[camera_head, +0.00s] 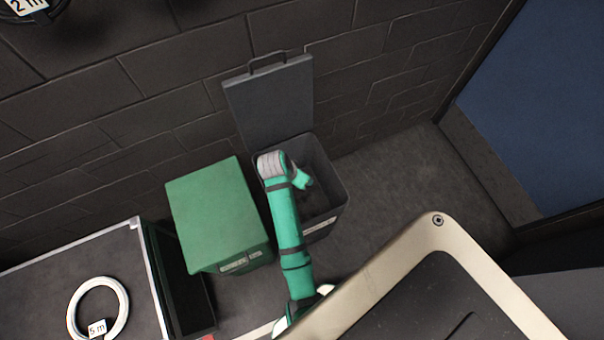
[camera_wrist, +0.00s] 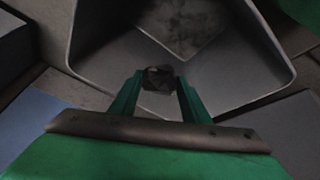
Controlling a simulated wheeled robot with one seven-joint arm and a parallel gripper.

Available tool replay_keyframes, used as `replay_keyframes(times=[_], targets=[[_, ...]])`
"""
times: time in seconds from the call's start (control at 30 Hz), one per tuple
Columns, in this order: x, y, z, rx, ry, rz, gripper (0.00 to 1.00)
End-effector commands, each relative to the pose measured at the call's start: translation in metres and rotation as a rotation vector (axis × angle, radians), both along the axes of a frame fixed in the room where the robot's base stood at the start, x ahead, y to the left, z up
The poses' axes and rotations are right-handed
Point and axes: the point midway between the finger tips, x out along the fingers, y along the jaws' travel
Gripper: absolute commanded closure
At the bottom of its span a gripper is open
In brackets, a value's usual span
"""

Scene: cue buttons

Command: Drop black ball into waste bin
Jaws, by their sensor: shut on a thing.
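The waste bin (camera_head: 325,181) is a grey square container against the brick wall, with its lid (camera_head: 270,103) raised and leaning back. My gripper (camera_wrist: 158,88) shows in the wrist view, its two green fingers shut on the black ball (camera_wrist: 158,77), which looks dark and faceted. The ball is over the opening of the bin, whose rim (camera_wrist: 292,72) spreads around the upper part of the wrist view. In the head view my arm reaches over the bin, and its end hides the ball and the fingertips.
A closed green box (camera_head: 217,212) stands just left of the bin. A dark table (camera_head: 40,290) at lower left bears a white ring (camera_head: 126,297) with a "5 m" tag. The floor (camera_head: 400,185) right of the bin is clear.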

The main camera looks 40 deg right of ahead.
Motion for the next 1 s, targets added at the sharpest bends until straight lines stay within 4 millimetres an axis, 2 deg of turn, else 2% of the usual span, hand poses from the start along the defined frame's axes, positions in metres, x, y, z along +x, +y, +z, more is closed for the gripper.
replay_keyframes(times=[0.17, 0.43, 0.47, 0.53, 0.57, 0.87, 1.0], targets=[[0.0, 0.0, -0.008, 0.0, 0.0, 0.0, 0.79], [0.0, 0.0, -0.009, 0.0, -0.001, 0.0, 0.79], [0.0, 0.0, -0.009, 0.0, -0.001, 0.0, 0.56], [0.0, 0.0, -0.009, 0.0, -0.001, 0.0, 0.39], [0.0, 0.0, -0.009, 0.0, -0.001, 0.0, 0.36], [0.0, 0.001, -0.008, 0.0, -0.001, 0.0, 0.36], [0.0, 0.005, 0.002, 0.0, -0.002, 0.002, 0.36]])
